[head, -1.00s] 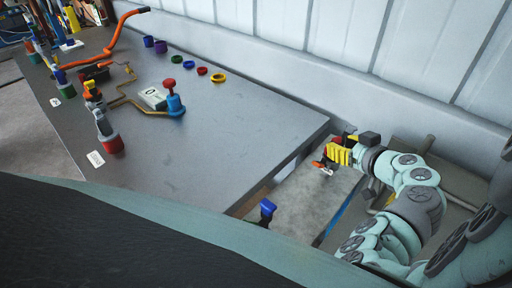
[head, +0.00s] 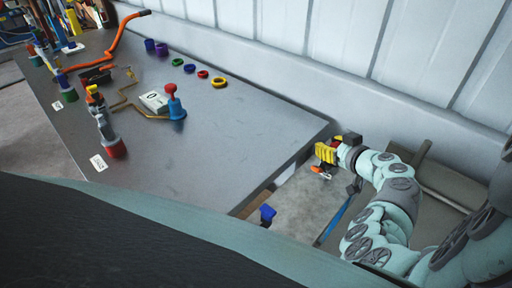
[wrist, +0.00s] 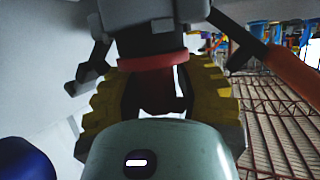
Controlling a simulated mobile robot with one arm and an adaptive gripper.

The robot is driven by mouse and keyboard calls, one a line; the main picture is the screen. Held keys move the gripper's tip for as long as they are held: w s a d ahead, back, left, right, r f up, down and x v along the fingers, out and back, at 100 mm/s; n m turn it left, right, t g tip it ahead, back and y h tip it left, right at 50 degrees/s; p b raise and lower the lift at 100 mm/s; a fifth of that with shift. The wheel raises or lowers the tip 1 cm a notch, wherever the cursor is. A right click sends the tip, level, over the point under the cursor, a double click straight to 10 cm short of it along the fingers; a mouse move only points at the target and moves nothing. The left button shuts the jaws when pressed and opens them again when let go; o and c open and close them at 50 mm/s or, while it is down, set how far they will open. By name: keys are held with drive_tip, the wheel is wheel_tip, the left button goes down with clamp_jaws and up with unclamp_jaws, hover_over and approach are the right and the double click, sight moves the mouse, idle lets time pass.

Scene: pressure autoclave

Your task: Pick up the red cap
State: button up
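A small red ring-like cap (head: 203,74) lies on the grey bench, between a blue one and a yellow one. My gripper (head: 322,160), with yellow fingers, is off the bench's right end, far from the red cap. In the wrist view, the yellow fingers (wrist: 160,95) frame a dark shape below a red band and a grey block; whether these are held is unclear. The red cap is not recognisable there.
The bench (head: 230,140) has clear room at its right half. A white wall (head: 340,55) rises behind.

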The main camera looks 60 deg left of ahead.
clamp_jaws()
idle(0.4)
drive_tip(key=shift+r, duration=0.1)
